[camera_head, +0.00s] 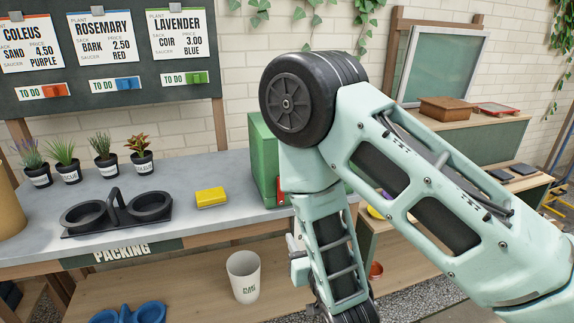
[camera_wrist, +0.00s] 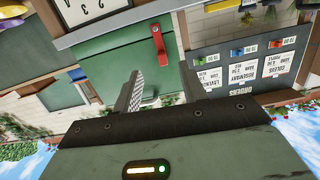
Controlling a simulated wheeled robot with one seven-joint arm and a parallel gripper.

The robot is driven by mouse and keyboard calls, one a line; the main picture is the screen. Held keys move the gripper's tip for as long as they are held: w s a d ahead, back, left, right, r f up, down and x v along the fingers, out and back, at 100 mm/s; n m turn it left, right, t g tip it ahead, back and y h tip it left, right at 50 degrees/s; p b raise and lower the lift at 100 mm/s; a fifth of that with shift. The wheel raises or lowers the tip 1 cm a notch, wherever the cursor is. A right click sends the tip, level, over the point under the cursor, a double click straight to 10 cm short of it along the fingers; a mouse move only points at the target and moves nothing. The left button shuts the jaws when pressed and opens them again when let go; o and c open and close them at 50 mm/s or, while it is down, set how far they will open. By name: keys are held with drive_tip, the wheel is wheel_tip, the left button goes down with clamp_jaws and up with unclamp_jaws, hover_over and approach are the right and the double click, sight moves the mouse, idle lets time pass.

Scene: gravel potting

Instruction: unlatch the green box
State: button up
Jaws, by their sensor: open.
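The green box (camera_head: 262,160) stands on the grey bench at the middle, largely hidden behind my arm in the head view. A sliver of its red latch (camera_head: 282,194) shows beside my arm. In the wrist view the green box (camera_wrist: 125,62) fills the area ahead of the jaws, and the red latch (camera_wrist: 158,42) lies on its face, above and right of the fingers. My gripper (camera_wrist: 128,88) is open and empty, apart from the latch as far as I can tell. I cannot make out its fingertips in the head view.
On the bench are a yellow sponge-like block (camera_head: 211,197), a black two-ring holder (camera_head: 117,212) and several potted plants (camera_head: 103,151). A white cup (camera_head: 244,276) stands on the lower shelf. An order board (camera_head: 110,55) is behind. Bench space around the yellow block is clear.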

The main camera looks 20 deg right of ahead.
wheel_tip(320, 180, up, 4)
drive_tip(key=f+t+p, duration=0.1)
drive_tip(key=b, duration=0.5)
approach(282, 194)
drive_tip(key=w+r, duration=0.4)
drive_tip(key=w, duration=0.1)
drive_tip(key=shift+w+a+n, duration=0.15)
drive_tip(key=shift+w+n, duration=0.1)
drive_tip(key=shift+n, duration=0.05)
drive_tip(key=shift+r, duration=0.15)
clamp_jaws()
